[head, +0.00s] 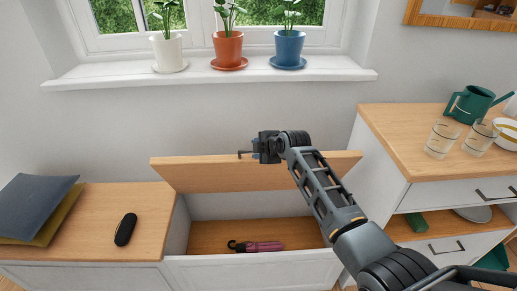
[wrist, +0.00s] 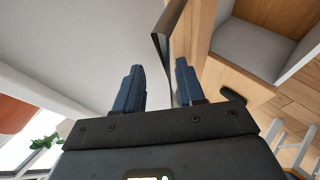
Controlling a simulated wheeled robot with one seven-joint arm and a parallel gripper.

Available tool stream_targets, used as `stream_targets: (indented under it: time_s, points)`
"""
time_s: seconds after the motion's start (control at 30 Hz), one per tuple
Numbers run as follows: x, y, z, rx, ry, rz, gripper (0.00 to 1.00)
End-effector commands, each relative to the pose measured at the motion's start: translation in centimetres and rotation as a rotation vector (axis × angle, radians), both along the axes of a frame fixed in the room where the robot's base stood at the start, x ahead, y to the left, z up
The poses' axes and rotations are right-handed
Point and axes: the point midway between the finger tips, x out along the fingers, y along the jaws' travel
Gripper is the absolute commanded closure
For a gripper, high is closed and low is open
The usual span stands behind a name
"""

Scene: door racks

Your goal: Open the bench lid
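The bench lid (head: 215,175) is a wooden panel, raised and tilted up over the bench's open compartment. My gripper (head: 250,152) is at the lid's upper edge, near its middle, in the head view. In the wrist view its two blue fingers (wrist: 160,88) stand apart with a clear gap, and I see nothing clamped between them. A dark, narrow strip (wrist: 163,45) shows just beyond the gap; I cannot tell what it is. Whether the fingers touch the lid is unclear. A purple umbrella (head: 262,246) lies on the wooden floor of the compartment.
Left of the opening, the bench top holds a black case (head: 126,229) and folders (head: 36,204). Potted plants (head: 228,47) stand on the windowsill (head: 120,77) above. A drawer cabinet (head: 400,140) with glasses and a green pitcher (head: 472,104) stands close on the right.

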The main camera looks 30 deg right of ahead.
Motion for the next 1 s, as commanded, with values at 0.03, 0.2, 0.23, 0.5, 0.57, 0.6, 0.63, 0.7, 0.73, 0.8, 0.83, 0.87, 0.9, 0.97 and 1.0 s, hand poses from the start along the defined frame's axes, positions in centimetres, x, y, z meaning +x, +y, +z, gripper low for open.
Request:
stream_targets:
  time_s: [0.03,0.2,0.23,0.5,0.57,0.6,0.63,0.7,0.73,0.8,0.83,0.87,0.9,0.97,1.0]
  points:
    - [0.0,0.1,0.0,0.001,0.0,0.001,0.62]
    - [0.0,0.1,0.0,0.0,0.0,0.001,0.62]
    - [-0.1,0.1,0.1,0.0,-0.001,0.002,0.62]
    - [-2.2,-0.1,1.7,0.0,-0.002,0.0,0.62]
    - [-2.9,-0.2,2.2,0.0,-0.003,0.0,0.62]
    - [-3.3,-0.3,2.6,0.001,-0.003,-0.001,0.62]
    - [-3.7,-0.3,2.9,0.001,-0.003,-0.001,0.62]
    - [-4.4,-0.4,3.4,0.001,-0.003,-0.001,0.62]
    - [-4.7,-0.4,3.6,0.0,-0.003,0.0,0.62]
    - [-5.3,-0.4,4.0,0.001,-0.001,0.0,0.62]
    - [-5.5,-0.5,4.2,0.001,-0.002,0.0,0.62]
    - [-5.7,-0.5,4.3,0.001,-0.001,0.0,0.62]
    - [-5.9,-0.5,4.5,0.0,-0.001,0.0,0.62]
    - [-6.1,-0.5,4.6,0.0,0.0,0.0,0.62]
    - [-6.1,-0.5,4.6,0.001,0.0,-0.001,0.62]
